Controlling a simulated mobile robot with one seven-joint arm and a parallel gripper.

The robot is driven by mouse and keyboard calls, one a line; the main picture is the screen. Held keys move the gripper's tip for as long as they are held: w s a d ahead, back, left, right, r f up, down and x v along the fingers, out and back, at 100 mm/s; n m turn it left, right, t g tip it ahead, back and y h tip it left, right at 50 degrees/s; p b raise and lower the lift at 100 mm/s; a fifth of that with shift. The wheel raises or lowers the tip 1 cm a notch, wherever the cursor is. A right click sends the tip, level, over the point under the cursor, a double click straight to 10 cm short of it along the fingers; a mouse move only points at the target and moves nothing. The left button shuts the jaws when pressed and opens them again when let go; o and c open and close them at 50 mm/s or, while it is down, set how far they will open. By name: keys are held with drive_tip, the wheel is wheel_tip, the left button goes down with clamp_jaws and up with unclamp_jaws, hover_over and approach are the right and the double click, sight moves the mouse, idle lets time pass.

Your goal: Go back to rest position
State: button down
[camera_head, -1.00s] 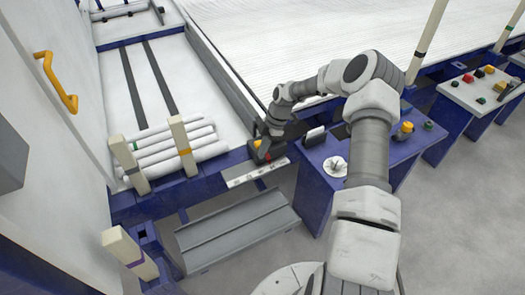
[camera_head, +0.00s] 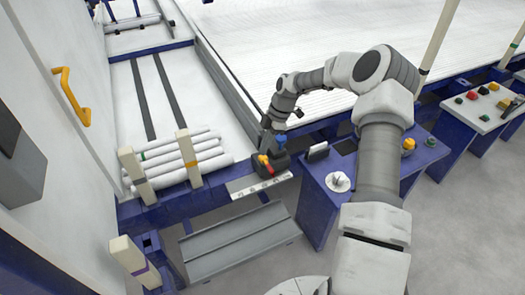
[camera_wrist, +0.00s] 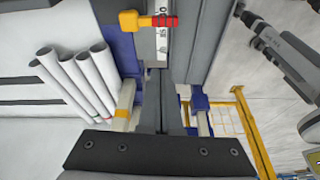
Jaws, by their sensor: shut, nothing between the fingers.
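My gripper (camera_head: 267,143) is at the end of my arm, close above or in front of a dark control box (camera_head: 270,166) on the blue frame. Its fingers look shut and empty. They show as a narrow dark shape in the wrist view (camera_wrist: 167,118). The lever also shows at the top of the wrist view (camera_wrist: 150,21). I cannot tell whether the gripper touches the box.
Several white pipes (camera_head: 205,153) lie stacked between cream posts (camera_head: 188,158) to the left, and also show in the wrist view (camera_wrist: 75,75). A grey step (camera_head: 240,242) is below. A blue control desk (camera_head: 335,200) stands to the right. Grey floor (camera_head: 455,240) is clear at right.

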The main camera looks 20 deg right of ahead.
idle(0.4)
drive_tip(key=s+a+r+m+t+h, duration=0.15)
drive_tip(key=s+r+m, duration=0.25)
drive_tip(key=s+r, duration=0.55)
drive_tip(key=s+a+r+m+t+h, duration=0.1)
drive_tip(key=s+a+r+m+h, duration=0.3)
drive_tip(key=r, duration=1)
drive_tip(key=s+r+m+t+y, duration=0.1)
drive_tip(key=s+r+m, duration=0.2)
drive_tip(key=s, duration=0.7)
drive_tip(key=s+d+r+m+t, duration=0.1)
drive_tip(key=s+r+m+t, duration=0.1)
drive_tip(key=s+m, duration=0.6)
drive_tip(key=shift+s+r+y, duration=0.35)
drive_tip(key=shift+s+r, duration=0.25)
drive_tip(key=shift+s, duration=0.45)
drive_tip(key=c, duration=1.5)
unclamp_jaws()
drive_tip(key=shift+d+t, duration=0.1)
drive_tip(key=shift+t, duration=0.15)
drive_tip(key=shift+c, duration=0.2)
